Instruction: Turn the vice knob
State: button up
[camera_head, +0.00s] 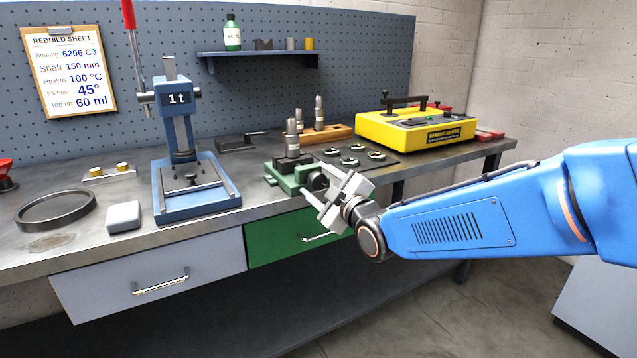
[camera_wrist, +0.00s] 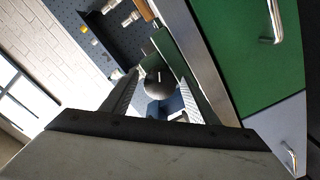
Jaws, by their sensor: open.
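The green vice (camera_head: 285,180) stands at the bench's front edge, with a shaft piece upright above it. Its knob is mostly hidden behind my gripper in the head view. In the wrist view the knob (camera_wrist: 158,84) is a dark grey disc with a short pale mark on its face. My gripper (camera_head: 319,183) is at the front of the vice, open. In the wrist view its two fingers (camera_wrist: 159,92) stand on either side of the knob. Gaps seem to show beside it; I cannot tell how deep it lies between the fingertips.
The blue press (camera_head: 185,170) stands left of the vice. A black plate with several bearings (camera_head: 350,156) and a yellow heater (camera_head: 415,130) are to the right. A green drawer (camera_head: 285,237) with a handle lies below the vice. The floor in front is clear.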

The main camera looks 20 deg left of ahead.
jog(key=c, duration=1)
jog(key=shift+c, duration=0.2)
jog(key=shift+m, duration=0.4)
jog(key=m, duration=0.4)
jog(key=shift+m, duration=0.4)
jog(key=m, duration=0.4)
jog(key=shift+w+d+m, duration=0.1)
jog(key=shift+m, duration=0.3)
jog(key=shift+r, duration=0.1)
jog(key=o, duration=1)
jog(key=shift+o, duration=0.2)
